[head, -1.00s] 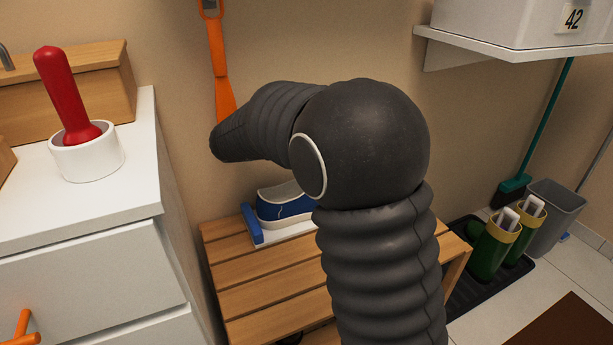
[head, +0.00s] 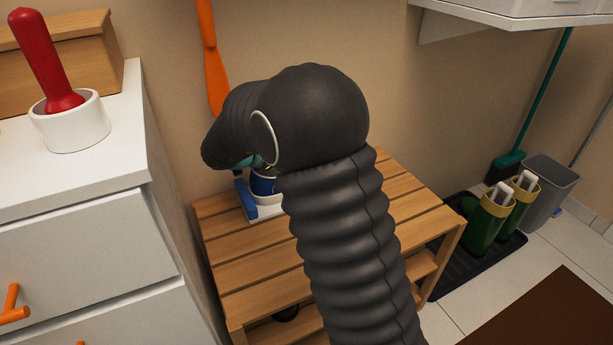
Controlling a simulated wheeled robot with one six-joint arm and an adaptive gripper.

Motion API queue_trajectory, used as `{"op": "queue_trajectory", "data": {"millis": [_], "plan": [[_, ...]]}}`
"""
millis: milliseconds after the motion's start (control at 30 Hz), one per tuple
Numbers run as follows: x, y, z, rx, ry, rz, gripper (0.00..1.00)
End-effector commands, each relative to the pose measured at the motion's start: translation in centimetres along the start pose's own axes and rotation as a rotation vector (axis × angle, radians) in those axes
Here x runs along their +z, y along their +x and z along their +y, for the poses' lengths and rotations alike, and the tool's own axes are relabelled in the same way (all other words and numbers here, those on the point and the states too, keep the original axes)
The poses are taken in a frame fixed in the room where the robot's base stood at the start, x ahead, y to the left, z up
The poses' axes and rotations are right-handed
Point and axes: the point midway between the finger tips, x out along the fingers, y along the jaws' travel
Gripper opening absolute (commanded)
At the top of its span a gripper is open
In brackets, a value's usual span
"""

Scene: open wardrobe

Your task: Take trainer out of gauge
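The trainer (head: 263,186) is a blue shoe with a white sole. It sits in the gauge (head: 246,200), a white plate with a blue end piece, on the slatted wooden bench by the wall. My dark arm covers most of the trainer and the gauge's right side. A small teal part of my gripper (head: 248,162) shows just above the trainer, under the arm's end. Its fingertips are hidden, so I cannot tell whether it touches the trainer.
The slatted bench (head: 250,275) has bare room in front of the gauge. A white drawer unit (head: 80,235) stands close on the left, with a red-handled thing in a white holder (head: 70,122) on top. Green boots (head: 490,218) and a grey bin (head: 548,190) stand right. A white shelf (head: 480,22) juts out above.

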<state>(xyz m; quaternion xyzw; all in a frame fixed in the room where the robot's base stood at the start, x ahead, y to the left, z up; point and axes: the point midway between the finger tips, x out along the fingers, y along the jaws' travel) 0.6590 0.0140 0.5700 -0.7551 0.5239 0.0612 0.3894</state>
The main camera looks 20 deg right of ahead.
Motion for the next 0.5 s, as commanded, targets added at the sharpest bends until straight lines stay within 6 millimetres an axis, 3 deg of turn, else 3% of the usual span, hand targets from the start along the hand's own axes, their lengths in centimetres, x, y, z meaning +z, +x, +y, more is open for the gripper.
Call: {"op": "queue_trajectory", "data": {"millis": [200,333,500], "plan": [[-0.04,0.19,-0.03,0.000,0.001,0.000,0.28],[-0.07,0.21,-0.03,0.000,0.001,0.000,0.00],[-0.10,0.23,-0.02,0.000,0.001,0.001,0.00]]}}
